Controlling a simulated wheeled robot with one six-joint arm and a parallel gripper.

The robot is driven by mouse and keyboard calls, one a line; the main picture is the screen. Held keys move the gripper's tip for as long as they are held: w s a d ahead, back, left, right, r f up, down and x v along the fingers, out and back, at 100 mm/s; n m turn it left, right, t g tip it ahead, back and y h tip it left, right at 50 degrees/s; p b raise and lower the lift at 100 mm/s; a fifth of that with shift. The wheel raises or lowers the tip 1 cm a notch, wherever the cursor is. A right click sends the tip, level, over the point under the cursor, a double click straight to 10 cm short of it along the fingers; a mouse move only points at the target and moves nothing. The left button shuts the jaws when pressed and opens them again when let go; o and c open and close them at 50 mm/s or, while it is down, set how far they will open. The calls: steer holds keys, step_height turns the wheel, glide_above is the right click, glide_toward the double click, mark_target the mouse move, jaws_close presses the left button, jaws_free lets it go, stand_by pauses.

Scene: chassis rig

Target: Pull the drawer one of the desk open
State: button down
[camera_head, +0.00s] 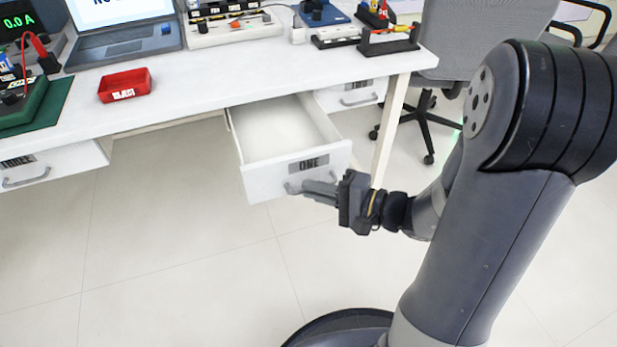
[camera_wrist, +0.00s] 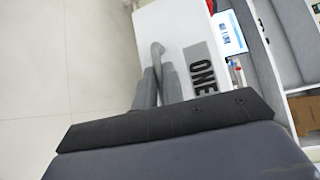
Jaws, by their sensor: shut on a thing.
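The white drawer labelled ONE (camera_head: 258,178) is pulled out from under the desk (camera_head: 190,90), and its inside looks empty. Its grey handle (camera_head: 292,188) is on the front, below the label. My gripper (camera_head: 318,190) is at the drawer front, shut on the handle. In the wrist view, the fingers of my gripper (camera_wrist: 160,84) close around the handle (camera_wrist: 157,50), beside the ONE label (camera_wrist: 203,75). The fingers hide part of the handle.
A drawer labelled THREE (camera_head: 40,172) is shut at left, and another shut drawer (camera_head: 352,94) is behind drawer ONE. A red tray (camera_head: 125,85) and a laptop (camera_head: 122,30) are on the desk. An office chair (camera_head: 432,110) stands behind the right desk leg (camera_head: 390,130). The floor in front is clear.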

steer(key=shift+s+d, duration=0.1)
steer(key=shift+s, duration=0.3)
steer(key=c, duration=1.5)
jaws_free()
steer(key=shift+p+v, duration=1)
steer(key=shift+v, duration=4.4)
steer(key=shift+f, duration=0.1)
steer(key=shift+b+x, duration=1)
steer(key=shift+x, duration=4.4)
